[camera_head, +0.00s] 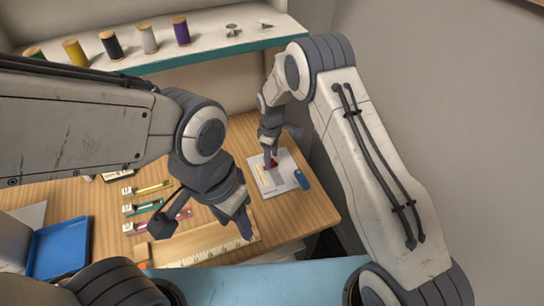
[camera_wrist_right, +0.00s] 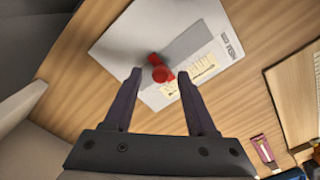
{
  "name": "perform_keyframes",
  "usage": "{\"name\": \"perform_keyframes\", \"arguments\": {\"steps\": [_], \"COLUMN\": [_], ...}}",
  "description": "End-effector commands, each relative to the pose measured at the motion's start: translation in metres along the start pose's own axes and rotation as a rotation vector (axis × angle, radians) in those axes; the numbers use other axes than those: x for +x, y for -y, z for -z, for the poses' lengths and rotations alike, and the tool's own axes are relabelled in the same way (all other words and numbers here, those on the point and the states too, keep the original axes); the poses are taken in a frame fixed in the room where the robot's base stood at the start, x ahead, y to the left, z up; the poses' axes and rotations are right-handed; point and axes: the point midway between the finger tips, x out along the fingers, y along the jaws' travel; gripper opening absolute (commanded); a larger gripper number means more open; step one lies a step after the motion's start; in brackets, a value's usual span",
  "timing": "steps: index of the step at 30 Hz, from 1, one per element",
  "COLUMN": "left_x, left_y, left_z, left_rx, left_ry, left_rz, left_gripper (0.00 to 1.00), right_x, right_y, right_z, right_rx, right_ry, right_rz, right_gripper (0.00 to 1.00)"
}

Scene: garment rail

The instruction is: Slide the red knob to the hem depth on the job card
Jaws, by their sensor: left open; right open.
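The red knob (camera_wrist_right: 160,70) stands on a grey and white gauge board (camera_wrist_right: 140,35) with a printed scale strip (camera_wrist_right: 203,66). In the right wrist view my right gripper (camera_wrist_right: 159,80) is open, with a finger on each side of the knob; I cannot tell whether either touches it. In the head view my right gripper (camera_head: 270,151) is over the board (camera_head: 268,185), and only part of the knob (camera_head: 273,163) shows. My left gripper (camera_head: 243,224) is open above the front of the table. I cannot read a job card in either view.
A pale ruled strip (camera_head: 190,252) lies under my left gripper. Yellow, green and pink tools (camera_head: 152,188) and a blue tray (camera_head: 62,247) are to the left. A blue object (camera_head: 302,180) is beside the gauge board. A shelf (camera_head: 205,50) with several spools spans the back.

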Motion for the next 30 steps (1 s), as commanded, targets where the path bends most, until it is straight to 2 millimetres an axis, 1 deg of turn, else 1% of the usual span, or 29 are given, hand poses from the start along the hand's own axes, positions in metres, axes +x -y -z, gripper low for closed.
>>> {"name": "perform_keyframes", "arguments": {"steps": [5,9,12,15,18,21,30], "left_x": [0.007,0.012,0.014,0.016,0.016,0.016,0.016], "left_y": [0.001,0.001,0.001,0.001,0.001,0.001,0.001], "left_z": [0.000,-0.001,-0.001,-0.001,-0.001,-0.001,-0.001], "left_rx": [0.000,0.000,0.000,0.000,0.000,0.000,0.000], "left_ry": [0.000,0.000,0.000,0.000,0.000,0.000,0.000], "left_rz": [0.000,0.000,0.000,0.000,0.000,0.000,0.000], "left_gripper": [0.50,0.50,0.50,0.50,0.50,0.50,0.50], "right_x": [-0.029,-0.058,-0.075,-0.089,-0.097,-0.100,-0.100], "right_y": [-0.001,-0.002,-0.001,-0.001,-0.001,-0.001,-0.001], "right_z": [0.001,0.001,0.001,0.000,0.000,0.000,0.000], "right_rx": [0.000,0.000,0.000,0.000,0.000,0.000,0.000], "right_ry": [-0.005,-0.005,-0.003,-0.002,-0.002,-0.001,0.000], "right_rz": [-0.005,-0.005,-0.004,-0.003,-0.002,-0.001,-0.001], "right_gripper": [0.57,0.57,0.57,0.57,0.57,0.57,0.57]}}
